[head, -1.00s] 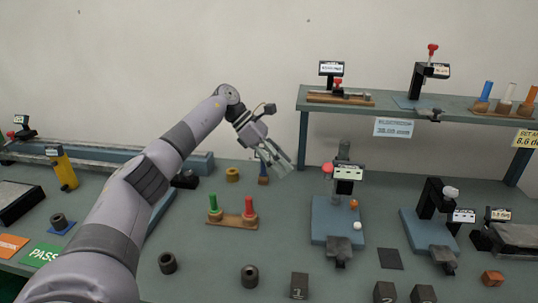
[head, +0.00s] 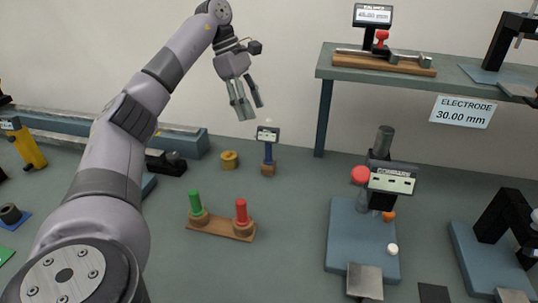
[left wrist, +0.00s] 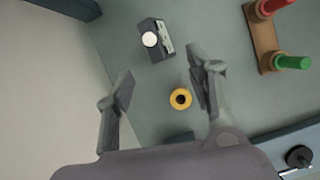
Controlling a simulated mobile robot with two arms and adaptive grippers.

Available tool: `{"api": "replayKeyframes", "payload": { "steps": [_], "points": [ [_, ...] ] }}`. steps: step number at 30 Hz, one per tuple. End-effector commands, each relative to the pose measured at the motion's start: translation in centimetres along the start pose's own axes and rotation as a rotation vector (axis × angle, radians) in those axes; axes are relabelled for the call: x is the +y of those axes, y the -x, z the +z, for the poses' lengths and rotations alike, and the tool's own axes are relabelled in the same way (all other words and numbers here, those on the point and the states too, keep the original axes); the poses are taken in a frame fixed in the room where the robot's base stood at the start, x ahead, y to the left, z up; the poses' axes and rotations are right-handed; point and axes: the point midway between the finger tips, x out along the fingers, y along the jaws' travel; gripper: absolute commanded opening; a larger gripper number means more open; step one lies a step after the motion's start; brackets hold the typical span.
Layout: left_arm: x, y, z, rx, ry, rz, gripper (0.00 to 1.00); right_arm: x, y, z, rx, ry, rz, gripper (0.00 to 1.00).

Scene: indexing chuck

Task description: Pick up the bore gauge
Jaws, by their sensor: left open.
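The bore gauge (head: 268,150) stands upright on the bench towards the back, with a small display on top, a blue stem and a brown block at its foot. In the left wrist view the gauge (left wrist: 155,40) is seen from above, beyond the fingertips and between their lines. My left gripper (head: 246,106) is open and empty, above and a little left of the gauge in the head view, apart from it. Its two fingers also show in the left wrist view (left wrist: 160,85). My right gripper is not in view.
A yellow ring (head: 230,160) lies just left of the gauge. A wooden stand with green and red plug gauges (head: 221,229) is in front. A comparator stand (head: 345,235) is at right. A raised shelf (head: 340,72) with its leg stands right of the gripper.

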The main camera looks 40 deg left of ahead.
Motion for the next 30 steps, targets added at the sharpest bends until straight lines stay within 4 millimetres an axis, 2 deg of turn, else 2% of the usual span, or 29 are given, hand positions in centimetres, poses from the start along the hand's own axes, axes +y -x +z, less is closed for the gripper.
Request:
{"api": "replayKeyframes", "payload": {
  "steps": [1, 6, 14, 24, 30],
  "points": [
    [-0.1, -1.4, -0.2, 0.004, 0.002, -0.004, 0.50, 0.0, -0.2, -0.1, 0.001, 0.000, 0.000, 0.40],
    [-0.1, -4.4, -0.1, 0.003, 0.002, -0.003, 0.50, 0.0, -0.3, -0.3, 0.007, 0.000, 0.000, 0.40],
    [-0.1, -6.4, 0.1, 0.000, 0.002, -0.001, 0.50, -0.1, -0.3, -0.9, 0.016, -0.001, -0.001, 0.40],
    [-0.4, -10.8, 0.4, 0.000, 0.002, -0.002, 0.50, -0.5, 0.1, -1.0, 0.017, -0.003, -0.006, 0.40],
    [-0.3, -11.2, 0.4, -0.001, 0.002, 0.001, 0.50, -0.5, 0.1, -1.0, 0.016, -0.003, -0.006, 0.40]
  ]
}}
